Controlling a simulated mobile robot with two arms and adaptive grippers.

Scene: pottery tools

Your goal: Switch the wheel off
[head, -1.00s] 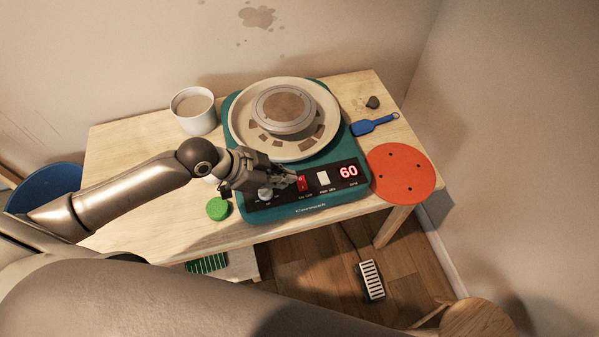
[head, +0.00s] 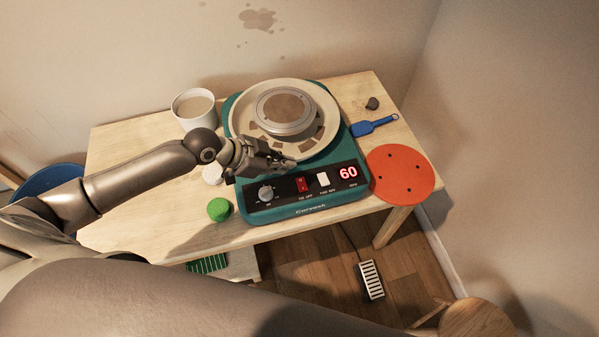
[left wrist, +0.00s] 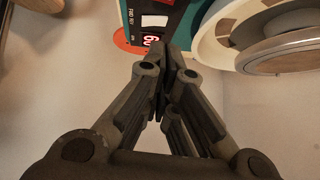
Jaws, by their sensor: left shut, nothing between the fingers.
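The pottery wheel has a teal body (head: 262,212), a cream splash pan (head: 240,128) and a round grey wheel head (head: 284,110). On its black front panel are a grey knob (head: 266,193), a red rocker switch (head: 303,184), a white switch (head: 323,179) and a red display (head: 348,172) reading 60. My left gripper (head: 290,164) is shut and empty, above the panel's back edge, apart from the red switch. In the left wrist view its closed fingers (left wrist: 165,55) point toward the panel; the white switch (left wrist: 154,21) and display (left wrist: 152,40) show there. The red switch is not clearly visible there.
A white cup (head: 194,108) stands behind my left arm. A green lump (head: 219,210) lies left of the wheel. A blue tool (head: 374,126) and an orange disc (head: 402,173) lie to the right. A foot pedal (head: 371,281) is on the floor.

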